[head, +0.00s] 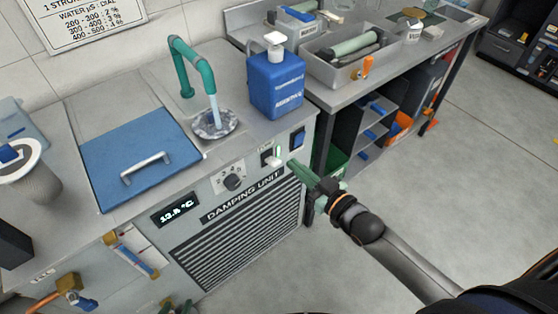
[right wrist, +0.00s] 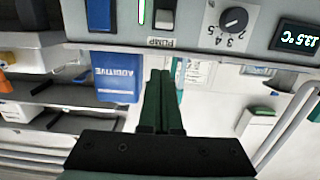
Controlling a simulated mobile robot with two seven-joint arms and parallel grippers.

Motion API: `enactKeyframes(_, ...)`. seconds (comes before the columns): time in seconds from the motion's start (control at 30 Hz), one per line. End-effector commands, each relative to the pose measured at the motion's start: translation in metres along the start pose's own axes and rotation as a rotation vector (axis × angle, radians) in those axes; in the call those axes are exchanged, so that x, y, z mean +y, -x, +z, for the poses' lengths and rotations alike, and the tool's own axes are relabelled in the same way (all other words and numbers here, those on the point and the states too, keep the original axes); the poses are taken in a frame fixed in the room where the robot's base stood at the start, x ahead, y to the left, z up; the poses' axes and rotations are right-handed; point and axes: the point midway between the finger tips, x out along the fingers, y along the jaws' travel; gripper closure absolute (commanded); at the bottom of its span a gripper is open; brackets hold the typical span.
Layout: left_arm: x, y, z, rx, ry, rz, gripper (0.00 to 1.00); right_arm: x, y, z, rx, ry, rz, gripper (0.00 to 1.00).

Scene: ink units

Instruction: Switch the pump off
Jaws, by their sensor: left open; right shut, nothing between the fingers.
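The pump switch (head: 273,161) is a pale rocker on the front panel of the damping unit, with a lit green strip (head: 278,150) beside it. In the right wrist view, which is upside down, the switch (right wrist: 165,15) sits above the label PUMP (right wrist: 162,42), near the lit strip (right wrist: 142,12). My right gripper (head: 294,167) is shut and empty, its green fingers just right of and below the switch. Its fingers (right wrist: 160,73) look apart from the panel. My left gripper (head: 180,308) barely shows at the bottom edge, open. Water runs from the green tap (head: 194,68).
A blue rocker (head: 297,138) sits right of the pump switch; a dial (head: 232,181) and a 13.5 °C display (head: 175,208) sit left. A blue additive bottle (head: 275,85) stands on top. A vent grille (head: 240,236) lies below. Floor in front is clear.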

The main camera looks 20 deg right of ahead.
Motion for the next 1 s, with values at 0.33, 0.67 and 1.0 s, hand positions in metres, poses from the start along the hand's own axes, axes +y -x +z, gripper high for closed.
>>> enactKeyframes(0.33,0.0,-0.003,0.003,0.0,0.0,0.0,0.5,-0.001,-0.063,-0.001,0.003,0.001,-0.001,1.0)
enactKeyframes(0.67,0.0,-0.006,0.006,0.0,0.0,0.0,0.5,-0.001,-0.078,0.028,-0.005,0.001,0.0,1.0)
enactKeyframes(1.0,0.0,-0.006,0.007,-0.003,0.0,0.002,0.5,-0.001,-0.073,0.038,-0.001,0.002,-0.001,1.0)
